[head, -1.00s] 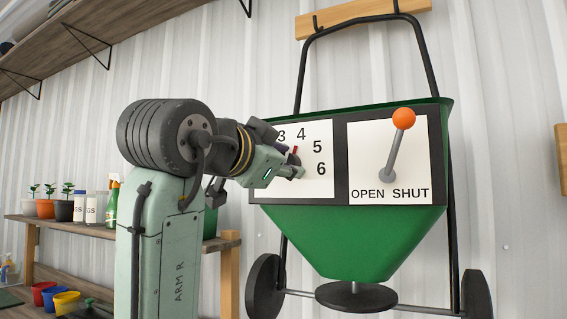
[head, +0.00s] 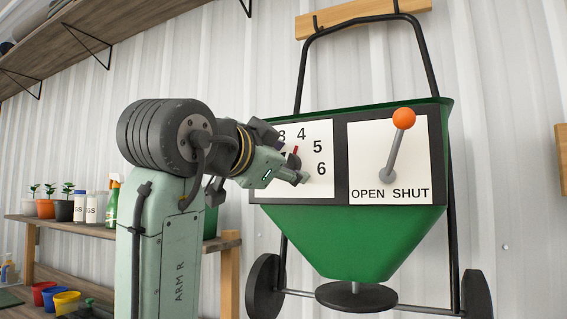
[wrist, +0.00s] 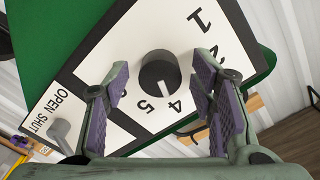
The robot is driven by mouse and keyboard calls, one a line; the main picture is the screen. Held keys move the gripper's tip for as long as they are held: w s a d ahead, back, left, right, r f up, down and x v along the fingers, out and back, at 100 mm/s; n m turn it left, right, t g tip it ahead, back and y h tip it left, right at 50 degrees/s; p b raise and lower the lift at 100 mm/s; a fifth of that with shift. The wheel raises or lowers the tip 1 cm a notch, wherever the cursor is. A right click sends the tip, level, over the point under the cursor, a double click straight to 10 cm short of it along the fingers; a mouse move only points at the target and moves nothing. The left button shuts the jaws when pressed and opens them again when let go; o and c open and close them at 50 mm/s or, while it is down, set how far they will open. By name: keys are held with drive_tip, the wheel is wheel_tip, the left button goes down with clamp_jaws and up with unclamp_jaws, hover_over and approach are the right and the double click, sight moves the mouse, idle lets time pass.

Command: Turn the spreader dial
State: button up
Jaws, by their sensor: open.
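The spreader dial is a dark round knob on a white numbered plate. It shows in the wrist view (wrist: 157,70) with a pale mark on its face towards the 4. In the head view the dial (head: 293,161) is partly hidden by my gripper, and a small red mark shows at its top, below the 4. I see gaps between the pads and the dial; I cannot tell how deep the fingertips reach. In the head view my gripper (head: 290,165) is at the plate's lower middle.
The green spreader (head: 345,235) hangs against the white corrugated wall. Right of the dial plate is an OPEN/SHUT panel with an orange-knobbed lever (head: 396,145). A wooden bench (head: 215,241) with pots and bottles stands at the left.

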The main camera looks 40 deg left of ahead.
drive_tip(key=v, duration=1.2)
idle(0.4)
